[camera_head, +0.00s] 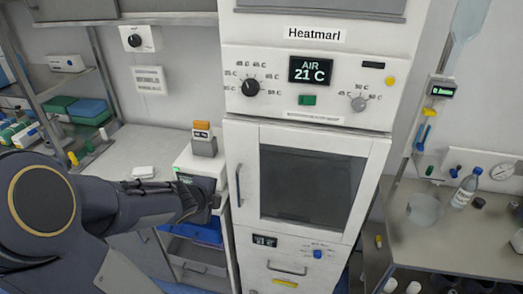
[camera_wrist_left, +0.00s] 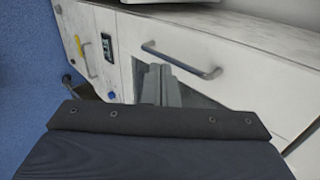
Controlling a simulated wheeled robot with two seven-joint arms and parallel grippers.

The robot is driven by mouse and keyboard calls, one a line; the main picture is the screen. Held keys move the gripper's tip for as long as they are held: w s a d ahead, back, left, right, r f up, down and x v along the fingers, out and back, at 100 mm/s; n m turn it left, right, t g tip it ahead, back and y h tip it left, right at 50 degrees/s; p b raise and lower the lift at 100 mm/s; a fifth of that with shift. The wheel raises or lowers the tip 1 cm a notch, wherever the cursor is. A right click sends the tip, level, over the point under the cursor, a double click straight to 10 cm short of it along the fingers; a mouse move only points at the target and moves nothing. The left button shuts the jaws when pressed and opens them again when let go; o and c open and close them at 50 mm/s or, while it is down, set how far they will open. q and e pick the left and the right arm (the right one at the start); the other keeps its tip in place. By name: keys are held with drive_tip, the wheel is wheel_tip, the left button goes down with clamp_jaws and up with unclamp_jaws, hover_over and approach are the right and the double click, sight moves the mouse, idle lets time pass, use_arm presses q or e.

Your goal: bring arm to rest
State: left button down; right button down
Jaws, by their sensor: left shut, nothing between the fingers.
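My left arm (camera_head: 130,207) reaches in from the left in the head view, over the side counter. It ends at my left gripper (camera_head: 215,201), close to the left edge of the tall white Heatmarl cabinet (camera_head: 232,150). In the left wrist view the gripper's grey fingers (camera_wrist_left: 160,84) are together with nothing between them, in front of the cabinet's dark window (camera_wrist_left: 204,94). Whether they touch the cabinet, I cannot tell. My right gripper is in neither view.
The cabinet door's vertical handle (camera_head: 238,186) is close to the left gripper; a handle (camera_wrist_left: 182,60) shows in the left wrist view. The right counter (camera_head: 450,240) holds a bottle (camera_head: 466,187).

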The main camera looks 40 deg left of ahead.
use_arm(q)
drive_tip(key=s+d+n+g+h+b, duration=0.1)
drive_tip(key=s+d+n+h, duration=0.1)
drive_tip(key=d+n, duration=0.3)
drive_tip(key=s+d+n+g+h+b, duration=0.1)
drive_tip(key=s+d+n+h, duration=0.2)
drive_tip(key=d, duration=0.8)
drive_tip(key=s+d+r+n+g+h+b, duration=0.1)
drive_tip(key=s+d+n+h+b, duration=0.1)
drive_tip(key=s+d+n, duration=0.4)
drive_tip(key=shift+d+n, duration=0.7)
drive_tip(key=shift+d, duration=0.5)
drive_tip(key=shift+a, duration=0.1)
